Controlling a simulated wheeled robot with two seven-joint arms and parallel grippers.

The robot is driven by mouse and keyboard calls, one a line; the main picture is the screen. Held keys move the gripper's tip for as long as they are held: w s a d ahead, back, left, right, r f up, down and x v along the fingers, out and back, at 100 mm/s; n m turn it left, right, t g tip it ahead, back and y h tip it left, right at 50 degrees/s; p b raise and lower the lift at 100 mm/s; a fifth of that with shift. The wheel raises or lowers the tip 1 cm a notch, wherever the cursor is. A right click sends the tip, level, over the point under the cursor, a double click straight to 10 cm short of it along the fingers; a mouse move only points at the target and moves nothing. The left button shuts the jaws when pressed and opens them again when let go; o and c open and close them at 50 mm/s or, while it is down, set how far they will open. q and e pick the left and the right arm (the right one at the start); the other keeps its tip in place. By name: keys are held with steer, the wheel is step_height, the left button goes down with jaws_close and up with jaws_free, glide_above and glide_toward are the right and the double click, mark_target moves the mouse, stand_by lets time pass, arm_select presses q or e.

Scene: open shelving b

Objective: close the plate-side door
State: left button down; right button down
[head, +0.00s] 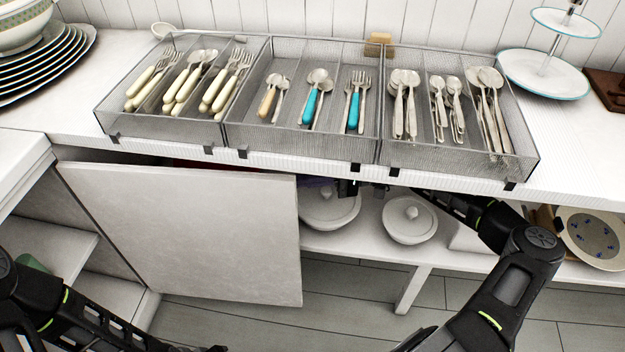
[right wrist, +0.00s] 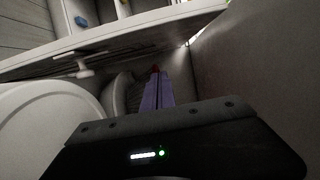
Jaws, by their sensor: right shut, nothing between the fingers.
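The plate-side door (head: 190,235) is a pale, flat panel below the counter on the left in the head view. It stands open at an angle, with dark gaps behind its top and left edges. My right gripper (head: 318,183) is under the counter lip, by the panel's upper right corner. Its arm reaches in from the right, and the counter and door partly hide the gripper. In the right wrist view its fingers (right wrist: 158,92) are together and empty, beside a large grey surface. Contact with the door cannot be told. My left arm is at the lower left; its gripper tip (head: 212,349) is mostly cut off.
Mesh cutlery trays (head: 300,100) line the counter above. A plate stack (head: 45,60) stands at the upper left. Lidded white pots (head: 410,220) sit on the lower shelf right of the door. The floor (head: 345,285) below is clear.

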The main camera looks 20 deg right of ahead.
mark_target(274, 198)
steer(key=shift+s+a+b, duration=0.2)
steer(key=shift+s+a, duration=0.2)
steer(key=shift+a, duration=0.9)
steer(key=shift+s+a+b, duration=0.2)
steer(key=shift+s+a, duration=0.15)
steer(key=shift+a, duration=0.9)
steer(key=shift+s+a+b, duration=0.2)
steer(key=shift+s+a, duration=0.2)
steer(key=shift+a, duration=0.9)
